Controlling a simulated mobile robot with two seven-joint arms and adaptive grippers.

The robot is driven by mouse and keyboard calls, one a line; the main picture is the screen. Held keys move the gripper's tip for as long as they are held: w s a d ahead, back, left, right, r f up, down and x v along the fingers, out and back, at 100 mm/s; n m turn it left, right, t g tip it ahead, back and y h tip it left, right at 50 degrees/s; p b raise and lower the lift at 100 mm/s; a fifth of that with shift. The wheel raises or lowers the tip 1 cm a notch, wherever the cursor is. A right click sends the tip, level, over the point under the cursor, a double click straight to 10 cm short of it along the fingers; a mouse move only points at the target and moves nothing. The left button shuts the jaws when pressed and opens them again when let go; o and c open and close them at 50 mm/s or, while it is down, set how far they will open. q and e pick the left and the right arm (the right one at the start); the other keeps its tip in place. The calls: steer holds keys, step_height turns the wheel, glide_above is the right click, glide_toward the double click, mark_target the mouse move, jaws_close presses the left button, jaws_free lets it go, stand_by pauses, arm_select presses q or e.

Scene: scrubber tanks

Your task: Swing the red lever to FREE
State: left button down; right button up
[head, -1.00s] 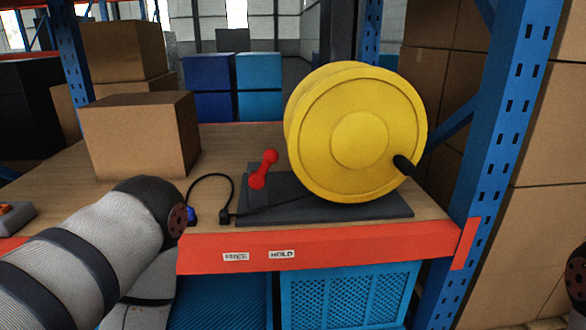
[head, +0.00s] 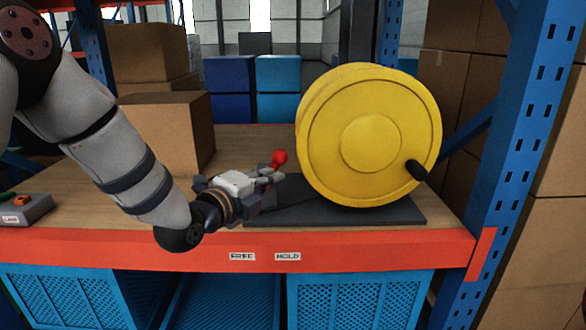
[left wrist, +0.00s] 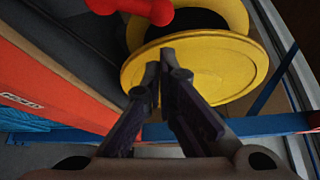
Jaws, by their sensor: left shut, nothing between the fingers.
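The red lever's round knob (head: 279,158) shows just above my left gripper's fingers in the head view; its lower part is hidden behind the gripper. In the left wrist view a red part of the lever (left wrist: 150,9) is at the top edge, beyond the fingertips. My left gripper (head: 278,174) is shut and empty, close beside the lever; I cannot tell whether it touches. Its fingertips (left wrist: 165,60) meet in the left wrist view. The FREE label (head: 242,256) is left of the HOLD label (head: 287,256) on the shelf's front beam. My right gripper is out of view.
A yellow reel (head: 371,140) with a black handle stands on a dark base plate (head: 340,214), right of the lever. A cardboard box (head: 170,130) is behind my left arm. A grey control box (head: 24,210) sits far left. A blue upright (head: 512,150) bounds the shelf right.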

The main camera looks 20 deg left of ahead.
arm_select(q)
steer(key=b+x, duration=0.2)
steer(key=x, duration=0.8)
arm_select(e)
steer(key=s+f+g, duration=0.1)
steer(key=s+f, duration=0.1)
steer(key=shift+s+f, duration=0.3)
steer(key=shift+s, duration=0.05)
arm_select(q)
steer(key=shift+f, duration=0.15)
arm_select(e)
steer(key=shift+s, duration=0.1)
